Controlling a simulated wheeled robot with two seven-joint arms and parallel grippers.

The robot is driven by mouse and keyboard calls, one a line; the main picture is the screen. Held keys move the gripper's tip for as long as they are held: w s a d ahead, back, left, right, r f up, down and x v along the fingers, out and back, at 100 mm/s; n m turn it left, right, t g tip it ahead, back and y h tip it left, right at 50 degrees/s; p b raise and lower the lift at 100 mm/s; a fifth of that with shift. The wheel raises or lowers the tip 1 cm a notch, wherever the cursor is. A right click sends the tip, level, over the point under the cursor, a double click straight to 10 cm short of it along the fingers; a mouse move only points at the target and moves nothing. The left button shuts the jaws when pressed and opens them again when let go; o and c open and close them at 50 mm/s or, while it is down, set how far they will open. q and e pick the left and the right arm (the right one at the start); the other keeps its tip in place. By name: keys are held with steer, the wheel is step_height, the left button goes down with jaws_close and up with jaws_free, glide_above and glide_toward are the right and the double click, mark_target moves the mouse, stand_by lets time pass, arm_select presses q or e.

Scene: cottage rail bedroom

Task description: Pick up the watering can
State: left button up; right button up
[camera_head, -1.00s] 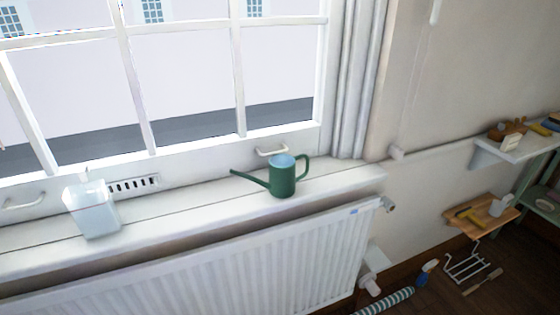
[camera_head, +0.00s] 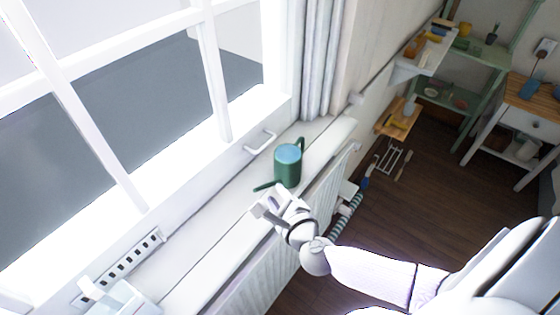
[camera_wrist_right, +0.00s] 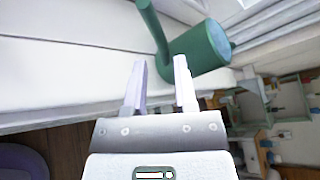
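The green watering can (camera_head: 287,168) stands upright on the white windowsill, its spout toward the lower left and its handle on the far right side. My right gripper (camera_head: 266,207) is just in front of the can, beside the spout and apart from the body. In the right wrist view the can (camera_wrist_right: 196,50) is just beyond the fingertips, with the spout crossing above them. The two fingers of the right gripper (camera_wrist_right: 160,62) are apart with nothing between them. My left gripper is not seen.
A white container (camera_head: 122,298) stands at the sill's near left end. The window handle (camera_head: 260,141) is close behind the can. A white radiator (camera_head: 262,262) is below the sill.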

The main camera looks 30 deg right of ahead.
mark_target(282, 172)
steer(key=x, duration=0.2)
steer(key=b+x, duration=0.1)
steer(key=x, duration=0.1)
steer(key=b+x, duration=0.1)
steer(key=x, duration=0.1)
steer(key=shift+d+f, duration=0.25)
steer(key=shift+d, duration=0.05)
steer(key=shift+w, duration=0.35)
steer(key=c, duration=0.4)
jaws_close()
